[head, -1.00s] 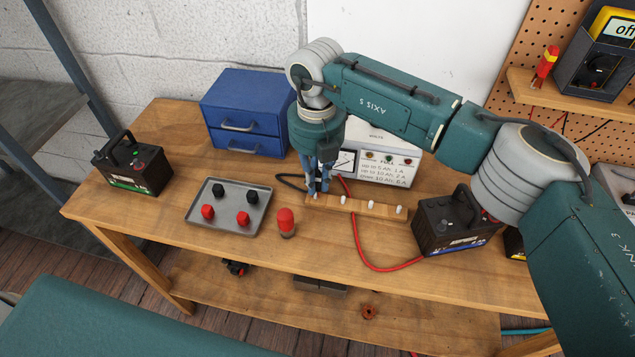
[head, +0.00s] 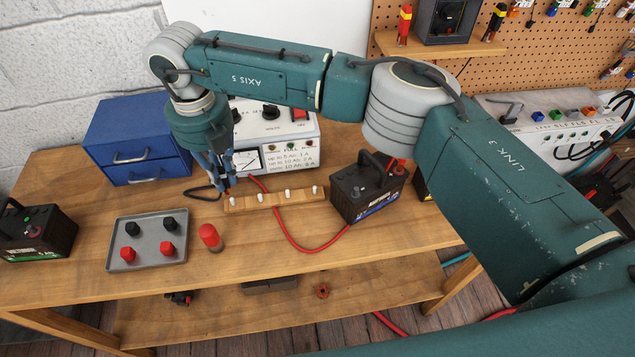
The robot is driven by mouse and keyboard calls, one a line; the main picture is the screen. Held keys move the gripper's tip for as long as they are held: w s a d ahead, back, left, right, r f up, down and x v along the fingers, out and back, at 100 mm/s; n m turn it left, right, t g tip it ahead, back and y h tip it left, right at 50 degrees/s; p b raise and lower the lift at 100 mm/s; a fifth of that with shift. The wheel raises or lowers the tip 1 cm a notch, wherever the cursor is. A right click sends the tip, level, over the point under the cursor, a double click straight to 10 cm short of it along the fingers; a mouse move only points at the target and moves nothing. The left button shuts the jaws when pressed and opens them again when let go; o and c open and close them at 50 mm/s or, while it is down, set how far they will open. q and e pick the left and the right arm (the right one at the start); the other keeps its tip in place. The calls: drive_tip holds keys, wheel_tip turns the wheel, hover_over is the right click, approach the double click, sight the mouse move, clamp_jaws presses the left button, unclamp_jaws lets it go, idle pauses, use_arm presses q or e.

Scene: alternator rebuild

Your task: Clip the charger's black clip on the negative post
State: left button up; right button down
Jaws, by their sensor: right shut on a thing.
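The charger (head: 300,150) is a pale box with dials at the back of the bench. My right gripper (head: 226,189) points down at the left end of a wooden peg strip, shut on what looks like the black clip, mostly hidden by the fingers. The charger's red lead (head: 290,238) runs toward a black battery (head: 372,195) right of the strip. Red shows on that battery's far right top, and a small grey post (head: 354,191) seems to show near its front left. My left gripper is out of view.
The wooden strip (head: 275,200) holds several white pegs. Another battery (head: 38,232) is at far left.

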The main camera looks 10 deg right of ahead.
idle(0.4)
wheel_tip(320, 180, up, 12)
drive_tip(key=p, duration=0.5)
drive_tip(key=shift+f, duration=0.1)
drive_tip(key=shift+d, duration=0.3)
drive_tip(key=s+d+n+b, duration=0.2)
drive_tip(key=d+n+b, duration=0.25)
drive_tip(key=d, duration=0.45)
drive_tip(key=n+b, duration=0.8)
drive_tip(key=b, duration=0.1)
hover_over(357, 187)
drive_tip(key=shift+m, duration=0.25)
wheel_tip(357, 187, down, 4)
drive_tip(key=shift+f, duration=0.5)
